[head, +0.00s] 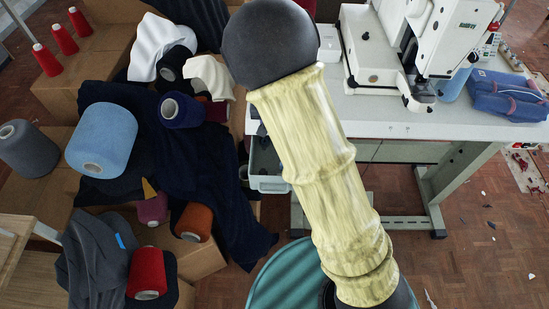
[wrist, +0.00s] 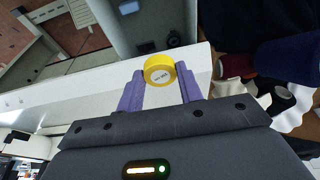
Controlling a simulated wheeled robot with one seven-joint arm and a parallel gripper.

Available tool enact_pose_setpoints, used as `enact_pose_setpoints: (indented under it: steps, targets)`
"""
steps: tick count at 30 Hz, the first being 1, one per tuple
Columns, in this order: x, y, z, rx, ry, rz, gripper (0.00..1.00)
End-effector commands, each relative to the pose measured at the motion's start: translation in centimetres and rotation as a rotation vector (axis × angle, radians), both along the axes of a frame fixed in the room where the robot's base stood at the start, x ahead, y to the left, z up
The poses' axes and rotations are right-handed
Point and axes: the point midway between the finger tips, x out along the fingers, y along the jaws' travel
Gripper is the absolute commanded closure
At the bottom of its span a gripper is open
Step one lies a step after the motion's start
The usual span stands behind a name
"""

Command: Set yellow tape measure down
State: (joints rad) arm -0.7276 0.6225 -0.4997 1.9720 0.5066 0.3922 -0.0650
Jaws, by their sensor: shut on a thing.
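The yellow tape measure (wrist: 159,68) is a small round roll with a pale label. It shows in the wrist view between the two purple fingers of my gripper (wrist: 160,77), which is shut on it. Behind it lies the white tabletop (wrist: 75,92); I cannot tell how high above it the tape measure is held. In the head view my arm covers the middle, and neither the gripper nor the tape measure can be seen. The white table (head: 380,122) shows there at the upper right.
A white sewing machine (head: 445,40) stands on the table, with a blue bundle (head: 508,97) at its right. A grey bin (head: 268,182) is below the table's left edge. Cardboard boxes (head: 103,55) with dark cloth and thread cones (head: 102,140) fill the left. The table's front strip looks clear.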

Motion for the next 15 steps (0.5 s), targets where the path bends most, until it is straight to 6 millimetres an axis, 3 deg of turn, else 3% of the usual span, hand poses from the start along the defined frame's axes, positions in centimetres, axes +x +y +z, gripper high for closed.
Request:
enact_pose_setpoints:
  steps: [15]
  targets:
    - [-0.1, -0.1, -10.6, -0.001, 0.004, -0.002, 0.89]
